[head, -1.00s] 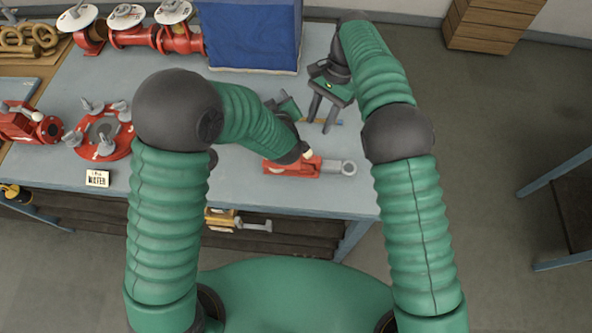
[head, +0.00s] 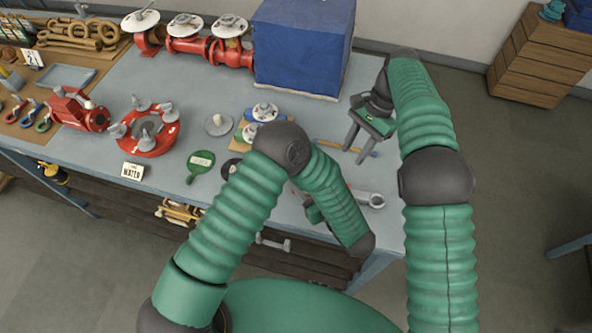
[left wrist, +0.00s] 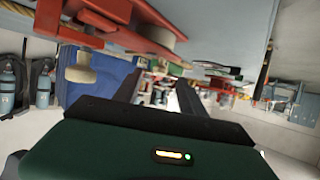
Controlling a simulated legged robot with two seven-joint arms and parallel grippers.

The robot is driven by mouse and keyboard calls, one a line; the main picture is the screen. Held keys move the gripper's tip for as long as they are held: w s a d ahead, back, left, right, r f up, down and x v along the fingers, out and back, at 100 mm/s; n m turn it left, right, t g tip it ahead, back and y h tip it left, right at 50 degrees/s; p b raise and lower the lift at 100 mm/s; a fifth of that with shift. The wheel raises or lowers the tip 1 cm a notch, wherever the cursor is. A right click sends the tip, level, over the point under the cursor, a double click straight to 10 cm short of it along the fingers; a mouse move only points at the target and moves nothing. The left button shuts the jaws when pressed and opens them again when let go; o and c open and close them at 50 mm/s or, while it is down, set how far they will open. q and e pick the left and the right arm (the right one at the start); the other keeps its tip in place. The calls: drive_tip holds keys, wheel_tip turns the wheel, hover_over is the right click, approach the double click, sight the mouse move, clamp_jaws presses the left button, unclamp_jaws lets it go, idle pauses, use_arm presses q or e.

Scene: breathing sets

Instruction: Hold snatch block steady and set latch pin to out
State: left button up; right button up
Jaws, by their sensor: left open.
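The snatch block (head: 372,199) lies near the table's front edge in the head view. Its grey eye end shows, and most of its red body is hidden behind my left arm. In the left wrist view a red body (left wrist: 150,38), probably the block, hangs across the top with a pale round knob (left wrist: 80,72) on it. The knob may be the latch pin; I cannot tell its position. My left gripper (left wrist: 160,86) is open, its dark fingers apart with nothing between them. My right gripper (head: 355,155) is open and empty above the table, behind the block.
A blue covered box (head: 300,45) stands at the back of the table (head: 215,95). A red flanged ring (head: 145,130), a green tag (head: 200,163) and a WATER sign (head: 132,171) lie to the left. A wooden-handled tool (head: 335,147) lies by my right gripper.

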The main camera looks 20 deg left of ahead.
use_arm(q)
drive_tip(key=x, duration=0.8)
drive_tip(key=shift+w+a+f, duration=0.15)
drive_tip(key=shift+w+a, duration=0.05)
drive_tip(key=shift+w, duration=0.05)
drive_tip(key=shift+c, duration=0.2)
clamp_jaws()
drive_tip(key=shift+s, duration=0.1)
idle(0.6)
